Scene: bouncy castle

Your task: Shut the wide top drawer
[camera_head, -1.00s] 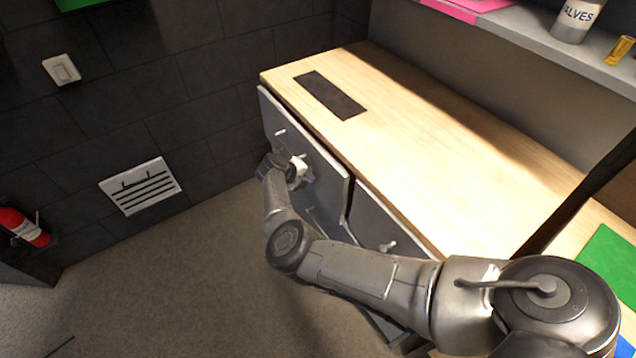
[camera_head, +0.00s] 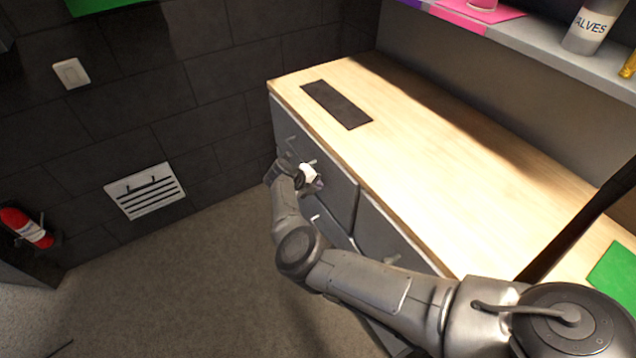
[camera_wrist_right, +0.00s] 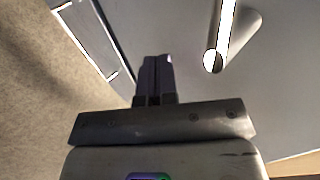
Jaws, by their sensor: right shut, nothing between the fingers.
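The wide top drawer (camera_head: 338,192) is the grey front under the far-left part of the wooden worktop. Its front now lies close against the cabinet, with no clear gap under the worktop edge. My right gripper (camera_head: 313,179) is shut and empty at the drawer front, partly hidden by its own wrist. In the right wrist view, the shut fingers (camera_wrist_right: 156,63) point at the grey drawer face (camera_wrist_right: 185,22). A light bar handle (camera_wrist_right: 220,45) is to their right, not between them. I cannot tell whether the fingertips touch the face. My left gripper is not in view.
The wooden worktop (camera_head: 440,150) is mostly clear, with a dark flat panel (camera_head: 337,104) at its far end. Another grey front (camera_head: 395,238) with a handle lies to the right. A fire extinguisher (camera_head: 27,228) hangs at the left. The floor (camera_head: 190,290) is clear.

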